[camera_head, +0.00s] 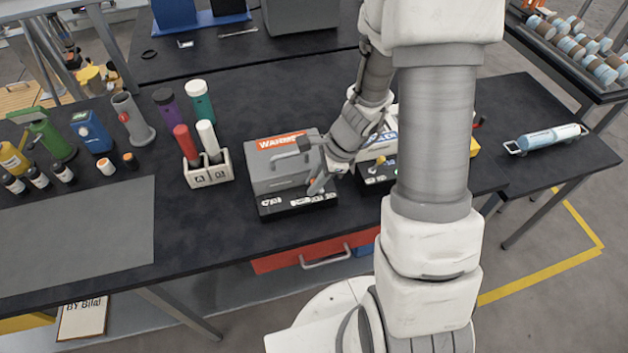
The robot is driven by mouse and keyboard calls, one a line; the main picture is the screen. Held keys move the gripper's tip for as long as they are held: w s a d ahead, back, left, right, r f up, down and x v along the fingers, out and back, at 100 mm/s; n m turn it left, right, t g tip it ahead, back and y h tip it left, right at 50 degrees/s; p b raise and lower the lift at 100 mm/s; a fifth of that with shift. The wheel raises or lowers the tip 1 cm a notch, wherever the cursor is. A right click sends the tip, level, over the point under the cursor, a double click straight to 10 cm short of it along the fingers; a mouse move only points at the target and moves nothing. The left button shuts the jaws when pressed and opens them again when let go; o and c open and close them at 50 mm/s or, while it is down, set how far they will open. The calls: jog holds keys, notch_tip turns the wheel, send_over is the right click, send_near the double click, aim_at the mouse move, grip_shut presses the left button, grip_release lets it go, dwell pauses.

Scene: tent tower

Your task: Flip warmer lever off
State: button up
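The warmer (268,181) is a grey box with an orange label reading "WARM…" on top and a black front panel with white markings. It stands on the black table at the middle of the head view. My gripper (322,172) is at the warmer's right side, close to its front right corner. A small grey piece with a reddish spot shows there by the front panel. I cannot tell whether it is the lever or a finger, nor whether my gripper touches it. The lever's position is not clear. The finger gap is too small to make out.
A white holder (209,176) with a red and a white tube stands left of the warmer. A second device (377,173) stands right, partly hidden by my arm. Bottles and tools crowd the left. A grey mat (80,235) lies bare at front left.

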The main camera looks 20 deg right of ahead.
jog(key=shift+r, duration=0.1)
grip_shut()
jog(key=shift+a+h+p, duration=0.25)
jog(key=shift+h+p, duration=0.35)
jog(key=shift+f+h, duration=0.2)
jog(key=shift+h, duration=0.1)
jog(key=shift+o, duration=2.4)
grip_release()
jog(key=p+v, duration=0.5)
jog(key=v, duration=1.2)
jog(key=shift+r+p, duration=0.25)
jog(key=shift+p, duration=0.1)
